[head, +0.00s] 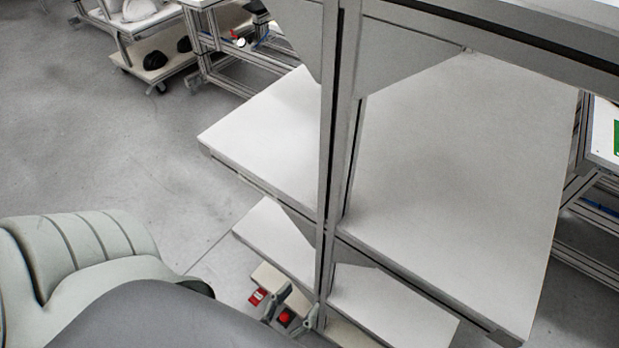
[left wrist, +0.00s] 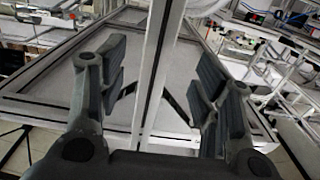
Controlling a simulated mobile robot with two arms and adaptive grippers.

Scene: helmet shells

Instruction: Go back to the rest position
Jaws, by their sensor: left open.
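My left gripper (head: 290,308) shows in the head view only as small grey finger parts past my grey arm, near the lower end of a rack post. In the left wrist view the left gripper (left wrist: 162,62) is open, its two dark fingers well apart with nothing held. A metal post (left wrist: 158,75) runs upright between the fingers in that view; I cannot tell how far it is from them. My right gripper is not in view.
A rack with white shelves (head: 460,150) and a metal post (head: 328,130) stands close in front. Small red parts (head: 257,297) show low by it. A trolley (head: 150,28) with a white shell and dark rounded items stands far left. Floor (head: 130,150) at left is clear.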

